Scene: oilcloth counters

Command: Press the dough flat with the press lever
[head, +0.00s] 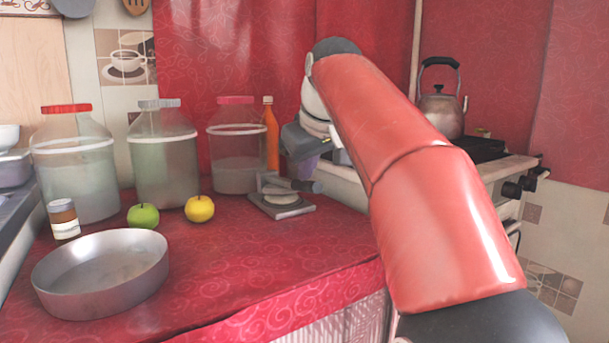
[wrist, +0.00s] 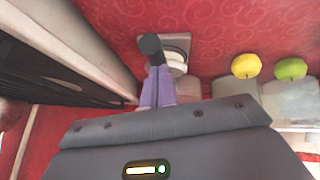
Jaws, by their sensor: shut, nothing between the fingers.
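The press (head: 304,208) is a low grey base on the red counter, with a short grey lever above it that ends in a dark handle (head: 316,187). The pale round dough (head: 282,199) lies on the base under the lever. In the wrist view the handle (wrist: 150,44) shows just beyond my fingertips, with the pale dough (wrist: 178,66) beside it, partly hidden. My gripper (head: 303,172) has purple fingers, pointing down, close above the handle. In the wrist view the fingers (wrist: 158,72) are together and empty. I cannot tell whether they touch the handle.
A metal pan (head: 60,284), a green apple (head: 143,215) and a yellow apple (head: 200,209) stand left of the press. Large jars (head: 166,165) and an orange bottle (head: 270,140) stand behind. The stove (head: 490,160) with a kettle (head: 440,112) is at right. The front counter is clear.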

